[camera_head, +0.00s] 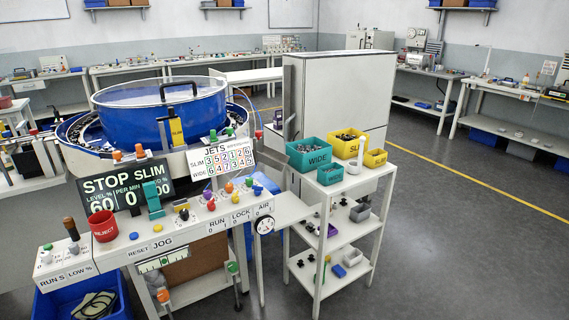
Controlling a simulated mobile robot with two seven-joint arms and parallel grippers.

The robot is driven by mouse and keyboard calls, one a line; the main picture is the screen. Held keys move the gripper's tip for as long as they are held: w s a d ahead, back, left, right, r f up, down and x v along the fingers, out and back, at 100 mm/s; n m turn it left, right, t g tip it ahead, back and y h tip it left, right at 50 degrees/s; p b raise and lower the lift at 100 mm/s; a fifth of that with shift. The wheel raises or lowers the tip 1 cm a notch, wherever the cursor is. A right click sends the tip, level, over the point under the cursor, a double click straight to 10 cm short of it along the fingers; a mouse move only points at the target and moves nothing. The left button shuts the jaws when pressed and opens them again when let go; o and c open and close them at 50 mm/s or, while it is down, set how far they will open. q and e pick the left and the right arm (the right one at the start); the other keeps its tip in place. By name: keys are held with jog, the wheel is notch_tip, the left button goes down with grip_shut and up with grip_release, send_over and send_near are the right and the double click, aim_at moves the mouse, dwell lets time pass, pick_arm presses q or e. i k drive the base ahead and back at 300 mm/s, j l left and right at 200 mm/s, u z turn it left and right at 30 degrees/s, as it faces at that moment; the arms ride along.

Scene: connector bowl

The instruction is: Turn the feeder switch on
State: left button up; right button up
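The feeder is a large blue bowl (160,115) with a clear lid, standing behind a white control panel (180,238). A dark display (125,188) reads STOP and SLIM, with 60 under LEVEL % and 0 under PER MIN. The RUN label (217,223) is on the panel's front edge, left of the LOCK label (241,215). Small coloured knobs and levers stand above these labels. Neither gripper is in view.
A red REJECT cup (103,226) and a teal block (153,200) stand on the panel. A low box (66,258) with upright levers is at its left. A white cart (338,195) with teal and yellow bins is at the right. Open grey floor (455,240) lies beyond it.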

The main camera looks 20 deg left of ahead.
aim_at(211, 206)
jog(key=u, duration=1.2)
